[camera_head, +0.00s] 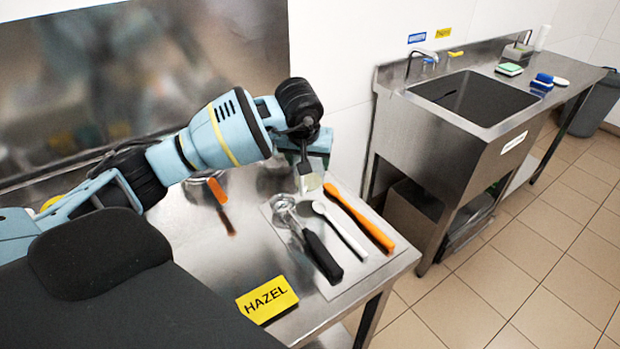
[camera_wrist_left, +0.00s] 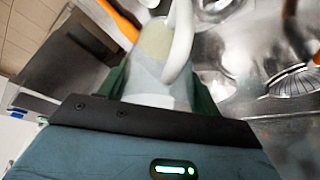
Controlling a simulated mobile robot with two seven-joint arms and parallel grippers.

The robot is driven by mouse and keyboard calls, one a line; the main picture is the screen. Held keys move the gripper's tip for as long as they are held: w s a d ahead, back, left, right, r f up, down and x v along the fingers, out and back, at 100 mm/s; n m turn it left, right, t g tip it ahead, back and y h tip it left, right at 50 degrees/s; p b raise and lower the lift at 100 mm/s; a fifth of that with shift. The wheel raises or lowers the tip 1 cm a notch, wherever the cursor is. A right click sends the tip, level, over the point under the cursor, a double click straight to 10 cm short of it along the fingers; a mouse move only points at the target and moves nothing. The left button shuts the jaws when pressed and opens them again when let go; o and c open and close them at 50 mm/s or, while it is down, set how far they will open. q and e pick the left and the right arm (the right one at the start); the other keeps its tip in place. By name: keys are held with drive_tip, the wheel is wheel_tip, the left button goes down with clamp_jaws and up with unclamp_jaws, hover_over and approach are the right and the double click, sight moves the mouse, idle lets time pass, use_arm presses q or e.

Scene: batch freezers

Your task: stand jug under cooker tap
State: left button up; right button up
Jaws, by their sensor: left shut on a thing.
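My left gripper (camera_head: 307,172) is above the steel table, over the tool mat. It is shut on a pale, translucent thing that looks like the jug (camera_head: 313,183); my fingers hide most of it in the head view. In the left wrist view the jug (camera_wrist_left: 155,45) is between the dark green fingers of my gripper (camera_wrist_left: 160,90), and a curved white part like its handle (camera_wrist_left: 181,42) shows. I cannot tell how far the jug is above the table. No cooker tap can be made out in either view. My right gripper is not in view.
The steel table (camera_head: 195,250) holds a grey mat (camera_head: 345,284) with an orange spatula (camera_head: 360,220), white spoon (camera_head: 340,228) and black-handled scoop (camera_head: 322,257).

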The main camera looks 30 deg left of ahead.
use_arm(q)
drive_tip(key=shift+f, duration=2.05)
drive_tip(key=shift+f, duration=0.15)
drive_tip(key=o, duration=1)
drive_tip(key=shift+s+r, duration=0.15)
drive_tip(key=shift+r, duration=0.5)
drive_tip(key=v, duration=1.1)
drive_tip(key=shift+p, duration=0.35)
